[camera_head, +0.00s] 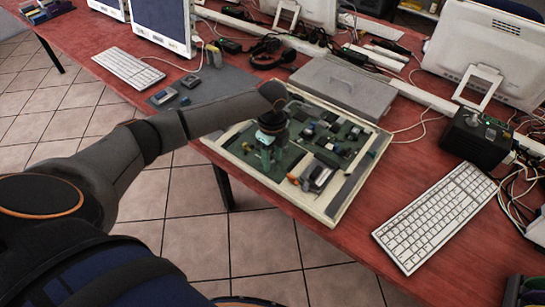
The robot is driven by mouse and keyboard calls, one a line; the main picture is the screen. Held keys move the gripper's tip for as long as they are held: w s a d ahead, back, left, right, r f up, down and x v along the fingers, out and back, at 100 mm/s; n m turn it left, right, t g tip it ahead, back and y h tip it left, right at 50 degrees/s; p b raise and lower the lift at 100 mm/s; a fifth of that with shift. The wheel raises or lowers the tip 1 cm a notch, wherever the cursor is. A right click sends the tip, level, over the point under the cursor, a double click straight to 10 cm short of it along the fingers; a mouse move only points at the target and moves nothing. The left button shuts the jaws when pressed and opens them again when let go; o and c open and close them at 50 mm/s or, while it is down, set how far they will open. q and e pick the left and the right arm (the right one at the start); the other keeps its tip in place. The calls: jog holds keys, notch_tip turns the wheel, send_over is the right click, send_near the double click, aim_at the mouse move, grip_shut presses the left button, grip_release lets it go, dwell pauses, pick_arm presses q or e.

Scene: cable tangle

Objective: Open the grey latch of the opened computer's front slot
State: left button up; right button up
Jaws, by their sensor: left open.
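The opened computer (322,210) is a flat beige case lying on the red table, with green circuit boards showing inside. My left gripper (266,160) points down over the left part of the case, close above the boards, and is open with nothing seen between its fingers. A silver and dark part (318,176) sits in the case near its front edge, to the right of the gripper, with a small orange piece (294,180) beside it. I cannot clearly make out the grey latch or tell its position at this size. My right gripper is not in view.
A grey flat lid (344,86) lies behind the case. A white keyboard (436,215) is to the right, and a black box (476,138) stands behind it. Headphones (272,53) and loose cables lie at the back. Some bare red table shows right of the case.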

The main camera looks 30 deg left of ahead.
pick_arm(q)
jog(key=shift+c, duration=0.2)
grip_shut()
dwell(1.1)
